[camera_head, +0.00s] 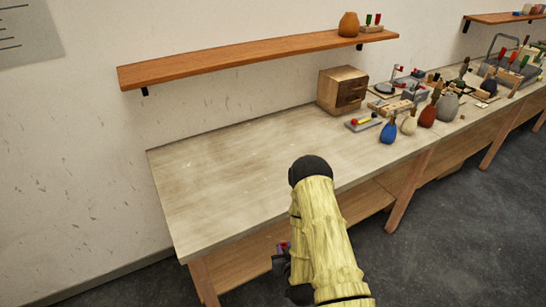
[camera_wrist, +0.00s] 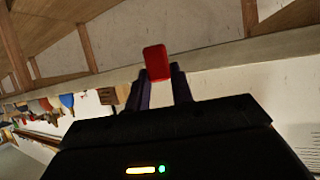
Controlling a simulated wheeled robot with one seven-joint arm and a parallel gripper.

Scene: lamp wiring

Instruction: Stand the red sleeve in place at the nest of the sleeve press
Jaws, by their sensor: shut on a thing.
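The red sleeve (camera_wrist: 157,62) shows as a red block in the wrist view, held between the two dark fingers of my gripper (camera_wrist: 161,75). My gripper is shut on it. In the head view my gripper (camera_head: 282,256) is low in front of the bench's front edge, partly hidden by my yellow arm, with a small bit of red (camera_head: 284,245) showing at its tip. It is apart from the bench. I cannot tell which of the small devices at the bench's right is the sleeve press, and its nest is not discernible.
The near left of the bench top (camera_head: 225,175) is bare. A wooden drawer box (camera_head: 342,90) stands at the back. A blue vase (camera_head: 388,132), other vases and several small devices crowd the right. A shelf (camera_head: 250,58) hangs above.

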